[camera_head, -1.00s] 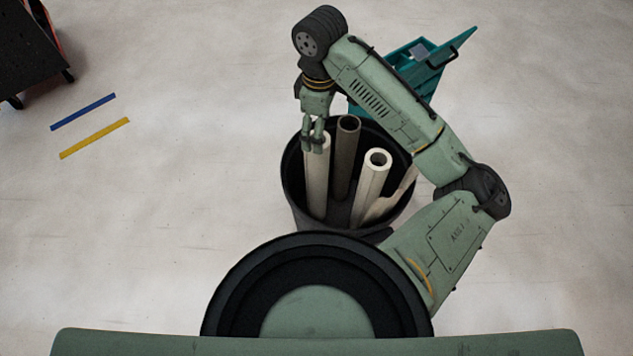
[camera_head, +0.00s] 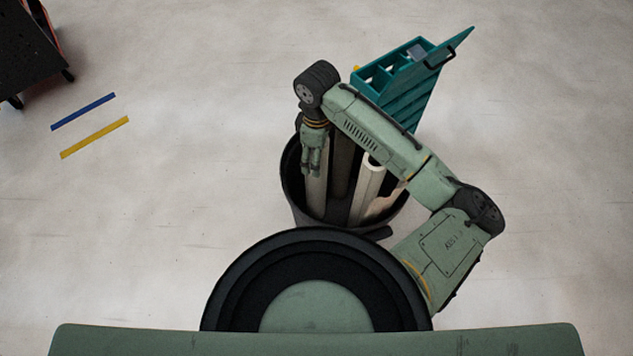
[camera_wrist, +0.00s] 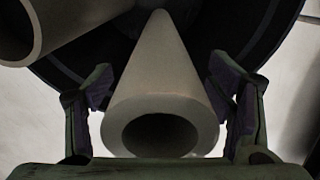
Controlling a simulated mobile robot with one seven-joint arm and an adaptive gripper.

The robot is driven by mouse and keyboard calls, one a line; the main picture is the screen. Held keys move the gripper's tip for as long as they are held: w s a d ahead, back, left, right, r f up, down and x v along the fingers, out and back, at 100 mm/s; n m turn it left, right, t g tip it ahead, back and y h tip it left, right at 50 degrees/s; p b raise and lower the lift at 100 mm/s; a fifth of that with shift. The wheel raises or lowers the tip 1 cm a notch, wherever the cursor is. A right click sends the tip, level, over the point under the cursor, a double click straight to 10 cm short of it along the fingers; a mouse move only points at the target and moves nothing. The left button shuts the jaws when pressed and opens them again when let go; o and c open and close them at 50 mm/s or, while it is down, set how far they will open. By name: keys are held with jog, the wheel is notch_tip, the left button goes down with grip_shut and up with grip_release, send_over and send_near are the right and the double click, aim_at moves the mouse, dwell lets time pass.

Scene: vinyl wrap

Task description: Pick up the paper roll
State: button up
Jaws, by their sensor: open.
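A pale paper roll (camera_head: 316,195) stands leaning in the left part of a black bin. In the wrist view the paper roll (camera_wrist: 165,85) shows its hollow end toward me, between the two fingers. My gripper (camera_head: 313,168) is at the roll's upper end in the head view. In the wrist view my gripper (camera_wrist: 170,110) is open, with one finger on each side of the roll and a gap showing beside it. The roll's top is partly hidden by my gripper in the head view.
The black bin (camera_head: 292,190) also holds a darker roll (camera_head: 342,165) and another pale roll (camera_head: 368,190) to the right. A teal toolbox (camera_head: 405,105) stands behind the bin. A dark cart (camera_head: 28,50) is at the far left.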

jog(key=shift+c, duration=0.2)
grip_shut()
dwell(0.7)
